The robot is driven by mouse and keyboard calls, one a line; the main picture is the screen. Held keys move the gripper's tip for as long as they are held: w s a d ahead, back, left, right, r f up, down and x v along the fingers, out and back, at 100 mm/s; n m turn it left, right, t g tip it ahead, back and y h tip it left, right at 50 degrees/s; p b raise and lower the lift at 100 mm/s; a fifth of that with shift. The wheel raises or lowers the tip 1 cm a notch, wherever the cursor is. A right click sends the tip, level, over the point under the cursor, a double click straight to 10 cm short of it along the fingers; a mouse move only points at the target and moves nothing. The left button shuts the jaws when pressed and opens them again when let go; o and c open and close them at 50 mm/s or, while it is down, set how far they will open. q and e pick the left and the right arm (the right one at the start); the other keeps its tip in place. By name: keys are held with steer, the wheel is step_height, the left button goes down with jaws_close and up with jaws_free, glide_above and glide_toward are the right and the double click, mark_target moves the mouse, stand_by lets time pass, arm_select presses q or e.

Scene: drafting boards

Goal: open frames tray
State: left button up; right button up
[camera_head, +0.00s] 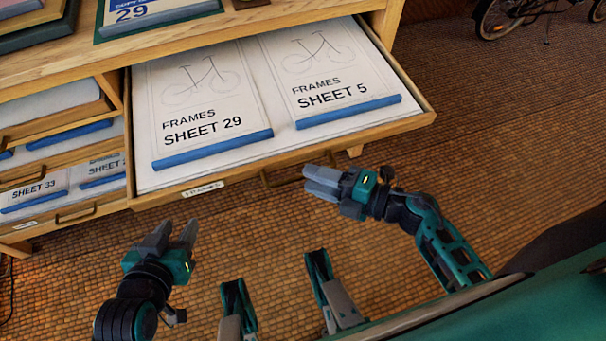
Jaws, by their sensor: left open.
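The frames tray (236,174) is a wide wooden drawer, pulled out from the cabinet. Two white boards with bicycle frame drawings and blue lower edges lie in it: Frames Sheet 29 (200,100) and Frames Sheet 5 (325,65). A small label (203,189) is on its front. A dark handle (275,178) is on the front, its right part near my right gripper. My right gripper (308,180) points left beside the handle; its fingers look close together, and I cannot tell whether they touch the handle. My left gripper (180,228) is open and empty, in front of the tray's left part.
Left of the tray, other drawers (70,215) hold more sheets, including Sheet 33. Framed boards lie on the cabinet top (240,22). A bicycle (520,15) stands at the back right. The woven brown floor (500,130) at right is clear.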

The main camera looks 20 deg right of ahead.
steer(key=shift+x, duration=1.7)
jaws_close()
